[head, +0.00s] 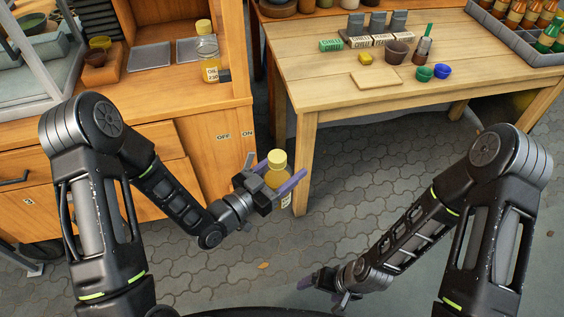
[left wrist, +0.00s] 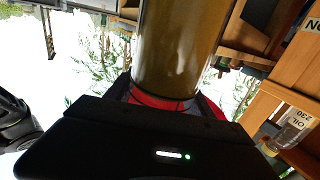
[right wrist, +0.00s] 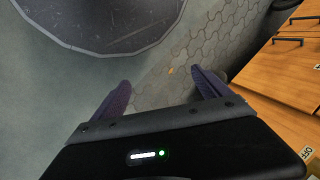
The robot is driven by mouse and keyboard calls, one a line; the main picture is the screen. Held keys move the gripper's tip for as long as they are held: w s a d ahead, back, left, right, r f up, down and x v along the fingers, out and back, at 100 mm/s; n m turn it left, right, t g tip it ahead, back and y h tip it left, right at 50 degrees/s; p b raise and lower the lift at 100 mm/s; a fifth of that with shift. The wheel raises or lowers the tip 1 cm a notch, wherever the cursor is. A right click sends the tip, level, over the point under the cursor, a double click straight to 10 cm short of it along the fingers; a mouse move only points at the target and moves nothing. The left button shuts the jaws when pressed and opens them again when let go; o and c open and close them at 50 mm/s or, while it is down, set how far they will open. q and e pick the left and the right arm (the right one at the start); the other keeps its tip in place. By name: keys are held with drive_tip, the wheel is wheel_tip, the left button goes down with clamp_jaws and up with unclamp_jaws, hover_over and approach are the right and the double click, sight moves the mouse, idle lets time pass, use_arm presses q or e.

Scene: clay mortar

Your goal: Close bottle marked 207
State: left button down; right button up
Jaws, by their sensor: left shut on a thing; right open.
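My left gripper (head: 284,182) is shut on a bottle (head: 275,179) with a yellow cap, held upright in the air in front of the gap between cabinet and table. The cap looks seated on its top. The bottle's label is mostly hidden by the fingers, so I cannot read its number. In the left wrist view the bottle (left wrist: 180,45) is a large brown-yellow cylinder between the fingers. My right gripper (head: 318,281) is low in the head view; in the right wrist view its fingers (right wrist: 163,95) are apart and empty.
Another yellow-capped bottle (head: 209,68), marked OIL 230, stands on the wooden cabinet (head: 165,110) at left. The wooden table (head: 330,85) at right bears green and white boxes, a brown pot (head: 397,52), small cups and a crate of bottles. Floor between is clear.

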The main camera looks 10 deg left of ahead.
drive_tip(key=shift+c, duration=0.2)
drive_tip(key=shift+w+d, duration=0.1)
drive_tip(key=shift+w, duration=0.3)
drive_tip(key=c, duration=0.3)
drive_tip(key=w+n, duration=0.1)
drive_tip(key=w, duration=0.1)
drive_tip(key=w+n, duration=0.1)
drive_tip(key=w, duration=0.1)
drive_tip(key=w+d+n, duration=0.1)
drive_tip(key=w, duration=0.1)
drive_tip(key=shift+h, duration=0.4)
drive_tip(key=shift+c, duration=1.4)
drive_tip(key=w+a+r+n+h, duration=0.3)
drive_tip(key=w+r+n, duration=0.8)
drive_tip(key=w+r, duration=0.8)
drive_tip(key=a+r+n, duration=0.2)
drive_tip(key=a+r, duration=0.2)
drive_tip(key=r, duration=0.5)
drive_tip(key=a+r+n, duration=0.2)
drive_tip(key=a+r, duration=0.3)
drive_tip(key=r, duration=0.3)
drive_tip(key=shift+n+g, duration=0.4)
drive_tip(key=shift+n, duration=0.2)
drive_tip(key=s+a+r, duration=0.1)
drive_tip(key=s, duration=0.1)
drive_tip(key=s+a+r, duration=0.1)
drive_tip(key=s+r, duration=0.2)
drive_tip(key=shift+s+a+r, duration=0.2)
drive_tip(key=shift+s+a, duration=0.2)
